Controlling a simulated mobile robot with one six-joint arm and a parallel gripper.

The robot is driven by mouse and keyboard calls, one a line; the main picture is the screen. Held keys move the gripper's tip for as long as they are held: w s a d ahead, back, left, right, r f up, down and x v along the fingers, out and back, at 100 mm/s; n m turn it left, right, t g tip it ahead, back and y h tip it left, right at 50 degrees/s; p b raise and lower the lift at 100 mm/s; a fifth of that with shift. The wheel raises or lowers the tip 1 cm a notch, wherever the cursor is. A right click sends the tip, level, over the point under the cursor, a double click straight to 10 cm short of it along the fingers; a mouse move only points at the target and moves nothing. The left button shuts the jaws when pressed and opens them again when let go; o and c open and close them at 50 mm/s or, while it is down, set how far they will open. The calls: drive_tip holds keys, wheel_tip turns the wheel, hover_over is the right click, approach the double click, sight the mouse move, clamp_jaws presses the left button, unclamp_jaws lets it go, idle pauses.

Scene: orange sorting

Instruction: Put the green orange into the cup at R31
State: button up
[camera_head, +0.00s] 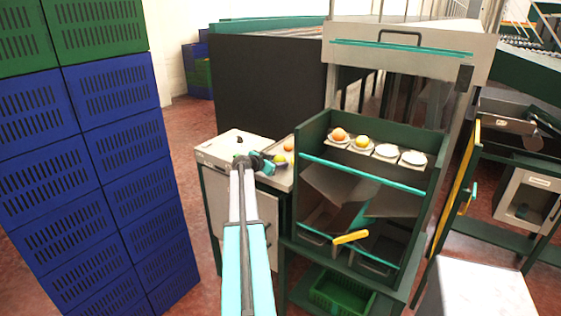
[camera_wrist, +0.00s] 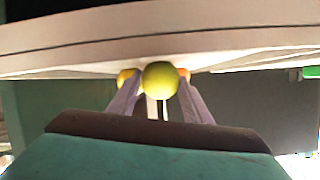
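The yellow-green orange (camera_head: 281,158) is at the pale counter, right beside the tip of my gripper (camera_head: 264,163). In the wrist view this orange (camera_wrist: 160,80) shows between the two fingertips of my gripper (camera_wrist: 160,92). The fingers stand apart on either side of it; whether they press on it I cannot tell. In the rack, two white cups look empty, one (camera_head: 387,151) and the rightmost (camera_head: 413,157). Another cup holds an orange fruit (camera_head: 339,135) and another a yellow one (camera_head: 362,141). No R31 label is readable.
An orange fruit (camera_head: 288,145) lies just behind the yellow-green one. Orange patches show on both sides of it in the wrist view. The green rack (camera_head: 312,139) stands right of the counter (camera_head: 221,150). Stacked blue crates (camera_head: 110,90) stand at the left.

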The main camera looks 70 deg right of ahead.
sight(277, 158)
drive_tip(key=c, duration=0.6)
drive_tip(key=shift+o, duration=0.2)
drive_tip(key=shift+r, duration=0.1)
drive_tip(key=shift+r+b, duration=0.85)
drive_tip(key=shift+r, duration=0.45)
drive_tip(key=shift+a+r, duration=0.15)
drive_tip(key=shift+r, duration=0.2)
drive_tip(key=w+a+b, duration=0.2)
drive_tip(key=a, duration=0.5)
drive_tip(key=w+a+r+b, duration=0.1)
drive_tip(key=w+a+b, duration=0.1)
drive_tip(key=a, duration=0.6)
drive_tip(key=shift+r+b, duration=0.25)
drive_tip(key=shift+b, duration=0.25)
drive_tip(key=shift+w+a, duration=0.1)
